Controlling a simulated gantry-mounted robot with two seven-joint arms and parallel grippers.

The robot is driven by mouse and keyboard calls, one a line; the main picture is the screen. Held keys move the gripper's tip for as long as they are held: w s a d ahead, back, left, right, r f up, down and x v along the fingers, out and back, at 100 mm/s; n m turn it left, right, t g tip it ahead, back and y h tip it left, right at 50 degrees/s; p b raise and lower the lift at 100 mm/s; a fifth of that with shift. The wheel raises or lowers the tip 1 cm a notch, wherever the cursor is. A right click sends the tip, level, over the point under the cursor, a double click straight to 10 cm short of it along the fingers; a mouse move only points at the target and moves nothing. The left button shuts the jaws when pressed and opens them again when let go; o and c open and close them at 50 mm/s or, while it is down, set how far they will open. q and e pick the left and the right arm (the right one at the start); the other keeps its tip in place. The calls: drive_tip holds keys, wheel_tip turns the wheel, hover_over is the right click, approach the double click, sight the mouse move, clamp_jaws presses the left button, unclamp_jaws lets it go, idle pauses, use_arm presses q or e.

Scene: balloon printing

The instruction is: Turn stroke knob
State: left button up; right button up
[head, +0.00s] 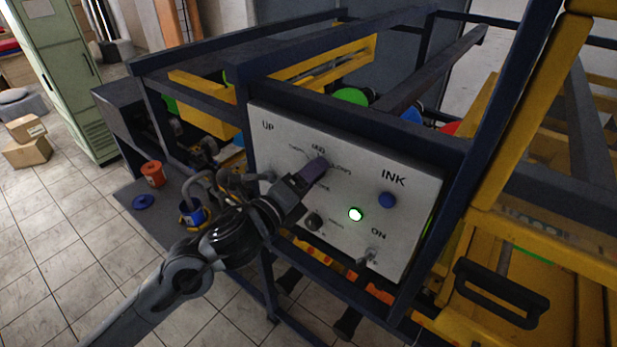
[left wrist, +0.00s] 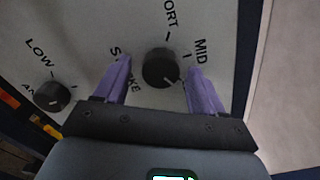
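The control panel (head: 300,130) is a white tilted plate on the dark blue frame. The stroke knob (left wrist: 161,68) is a black round knob, seen in the left wrist view between the labels SHORT and MID. My left gripper (head: 315,168) has purple fingers and is at the panel's upper middle, covering the knob in the head view. In the left wrist view, its fingers stand on either side of the knob, with a gap on the left and a narrower one on the right. The gripper is open. My right gripper is not in view.
A second black knob (left wrist: 52,97) is near the LOW label. Red (head: 152,174) and blue (head: 192,215) cups stand on the dark shelf at left.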

use_arm(q)
drive_tip(key=b+v, duration=0.1)
drive_tip(key=v, duration=0.9)
drive_tip(key=shift+s+a, duration=0.25)
drive_tip(key=shift+s, duration=0.1)
idle(0.3)
